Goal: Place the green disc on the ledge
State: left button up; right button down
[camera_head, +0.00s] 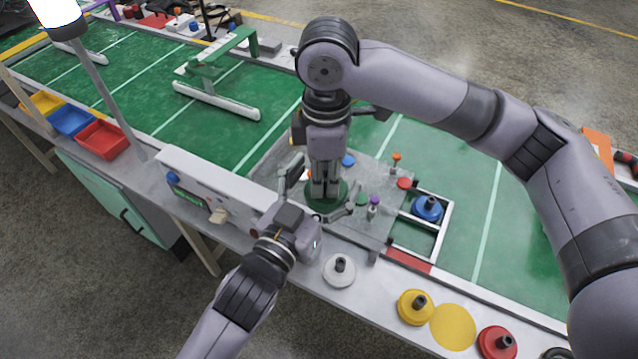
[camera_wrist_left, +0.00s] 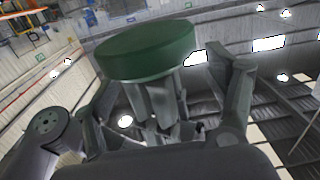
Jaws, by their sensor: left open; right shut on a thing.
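The green disc (camera_head: 318,204) is at the lower end of my right gripper (camera_head: 326,184), whose fingers are closed on it above the grey plate. My left gripper (camera_head: 322,196) reaches in from the front left with its fingers spread on two sides of the disc. The pale ledge (camera_head: 376,298) runs along the table's front edge.
White (camera_head: 339,270), yellow (camera_head: 414,307) and red (camera_head: 496,342) knobbed discs line the front edge, with a flat yellow circle (camera_head: 453,327) between. A blue disc (camera_head: 427,209) sits in a white frame. Small knobs stand on the plate (camera_head: 385,187). A white control box (camera_head: 212,190) is left.

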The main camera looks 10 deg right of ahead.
pick_arm(q)
jog(key=v, duration=1.2)
jog(key=shift+w+f, duration=0.1)
